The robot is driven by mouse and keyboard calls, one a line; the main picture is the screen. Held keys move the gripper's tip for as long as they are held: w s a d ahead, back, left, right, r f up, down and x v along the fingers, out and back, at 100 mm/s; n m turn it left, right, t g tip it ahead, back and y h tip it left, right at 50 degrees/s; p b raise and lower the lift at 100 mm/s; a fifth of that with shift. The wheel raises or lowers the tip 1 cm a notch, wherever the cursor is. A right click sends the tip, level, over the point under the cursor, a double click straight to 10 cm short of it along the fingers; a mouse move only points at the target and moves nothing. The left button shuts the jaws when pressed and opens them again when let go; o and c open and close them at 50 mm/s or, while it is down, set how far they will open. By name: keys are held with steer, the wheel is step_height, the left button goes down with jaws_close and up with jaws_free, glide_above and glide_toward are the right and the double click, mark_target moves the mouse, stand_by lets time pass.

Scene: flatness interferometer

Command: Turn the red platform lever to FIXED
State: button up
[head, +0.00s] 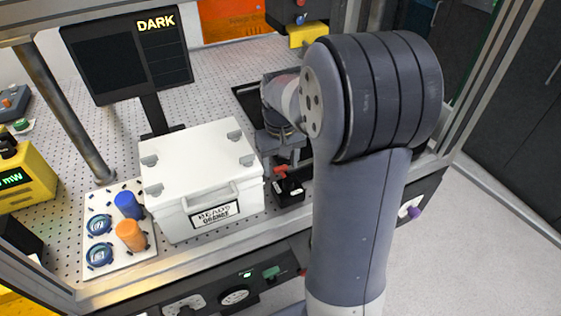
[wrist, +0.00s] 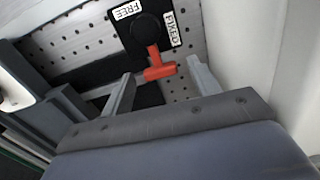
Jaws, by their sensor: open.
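The red platform lever (wrist: 158,66) is T-shaped and sits on a black plate with a round hub (wrist: 147,28). In the wrist view it points down from the hub, toward my gripper. The FREE label (wrist: 127,10) is at the upper left of the hub and the FIXED label (wrist: 172,29) is to its right. My gripper (wrist: 160,72) is open, with one finger on each side of the lever's crossbar and a visible gap on both sides. In the head view the lever (head: 281,170) shows small, just below my gripper (head: 284,152).
A white lidded box (head: 202,180) stands close left of the lever. A monitor reading DARK (head: 130,55) stands behind it. A white plate with blue and orange pieces (head: 100,190) lies at left. Frame posts (head: 65,105) bound the perforated table.

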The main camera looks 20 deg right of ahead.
mark_target(280, 167)
step_height(280, 167, up, 11)
stand_by(0.5)
steer(key=shift+f, duration=0.1)
step_height(280, 167, down, 11)
steer(key=shift+d, duration=0.1)
stand_by(0.5)
stand_by(0.4)
